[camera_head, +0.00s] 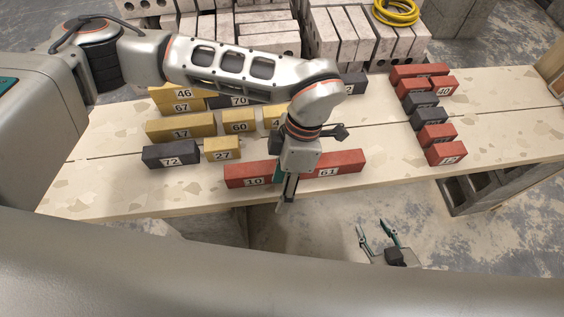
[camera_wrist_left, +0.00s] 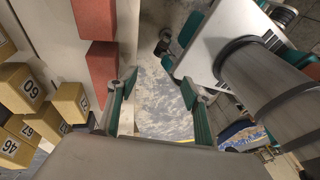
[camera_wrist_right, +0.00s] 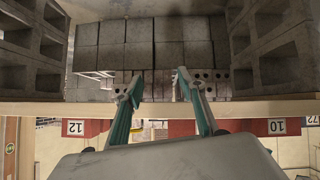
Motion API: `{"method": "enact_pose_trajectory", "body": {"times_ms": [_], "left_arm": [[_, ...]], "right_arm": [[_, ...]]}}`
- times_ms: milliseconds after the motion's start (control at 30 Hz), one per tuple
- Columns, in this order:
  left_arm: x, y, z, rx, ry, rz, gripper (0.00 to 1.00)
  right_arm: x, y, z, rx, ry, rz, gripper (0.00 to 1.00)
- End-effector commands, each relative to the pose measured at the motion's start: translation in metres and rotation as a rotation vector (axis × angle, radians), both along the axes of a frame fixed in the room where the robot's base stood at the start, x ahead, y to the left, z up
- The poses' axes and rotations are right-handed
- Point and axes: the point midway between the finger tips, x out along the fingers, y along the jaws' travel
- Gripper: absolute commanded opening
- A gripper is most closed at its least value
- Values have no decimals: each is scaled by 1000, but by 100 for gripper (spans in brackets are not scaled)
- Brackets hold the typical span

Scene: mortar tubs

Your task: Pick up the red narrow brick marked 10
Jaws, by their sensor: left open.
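The red brick marked 10 (camera_head: 248,175) lies flat near the table's front edge; its number also shows in the right wrist view (camera_wrist_right: 277,127). The red brick marked 61 (camera_head: 340,162) lies to its right. My left gripper (camera_head: 285,198) points down in front of the gap between these two and hides their near ends. In the left wrist view its fingers (camera_wrist_left: 160,88) are apart with nothing between them. The lower red brick there (camera_wrist_left: 102,68) is beside one finger. My right gripper (camera_head: 378,236) is open and empty below the table's front edge.
Yellow bricks (camera_head: 180,129) and a dark brick marked 72 (camera_head: 171,156) lie to the left. A column of red and dark bricks (camera_head: 435,135) is at the right. The table (camera_head: 400,185) has bare room between. Grey blocks (camera_head: 340,35) stand behind it.

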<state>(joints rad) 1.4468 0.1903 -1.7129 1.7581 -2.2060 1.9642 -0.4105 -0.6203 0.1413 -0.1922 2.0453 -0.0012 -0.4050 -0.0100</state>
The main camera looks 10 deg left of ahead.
Motion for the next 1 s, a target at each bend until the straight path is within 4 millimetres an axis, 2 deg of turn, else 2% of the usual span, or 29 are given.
{"method": "enact_pose_trajectory", "body": {"times_ms": [33, 100, 233, 567, 833, 1000], "left_arm": [[20, 17, 2, 63, -58, 1, 50], [39, 36, 7, 132, -121, 8, 50], [58, 55, 12, 201, -180, 19, 50], [58, 69, -14, 211, -186, 21, 50], [56, 83, -49, 208, -183, 21, 50], [56, 87, -58, 208, -186, 22, 50]], "right_arm": [[-1, -1, -3, -2, 4, 0, 40], [-1, -1, -3, -4, 4, 1, 40], [0, -1, -2, -4, 1, 1, 40], [0, -1, -4, -6, 0, 1, 40], [-4, -3, -14, -12, 13, 3, 40], [-1, -2, -12, -12, 7, 3, 40]]}}
